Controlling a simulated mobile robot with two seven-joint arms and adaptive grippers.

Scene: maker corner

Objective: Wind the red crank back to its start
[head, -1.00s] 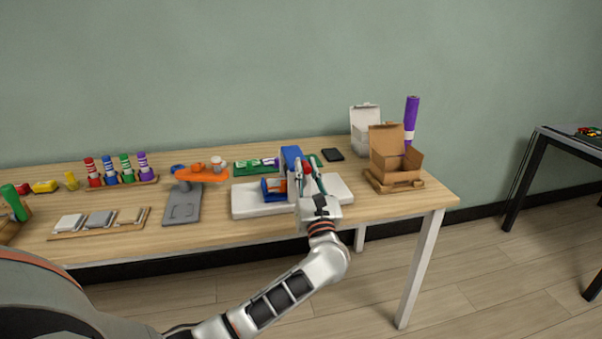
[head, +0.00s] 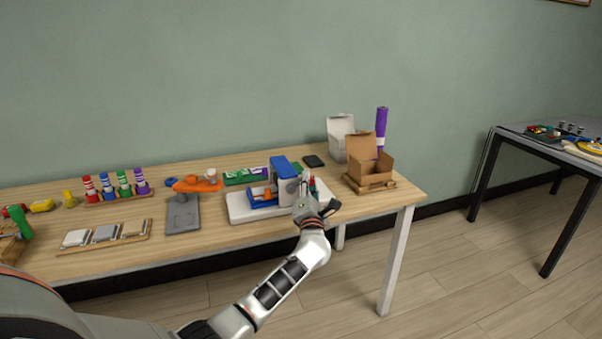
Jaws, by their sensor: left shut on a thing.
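A blue machine (head: 284,172) stands on a white base (head: 240,209) near the right part of the wooden table, with a small orange part in its blue frame. The red crank (head: 312,184) is on the machine's right side and mostly hidden behind my left gripper. My left gripper (head: 305,186) reaches in from the front at the crank and is shut on it. How far the crank is turned cannot be told. My right gripper is not in view.
An open cardboard box (head: 372,168) on a wooden tray, a white box (head: 341,138) and a purple roll (head: 382,130) stand to the right. An orange-topped grey stand (head: 183,215) is left of the machine.

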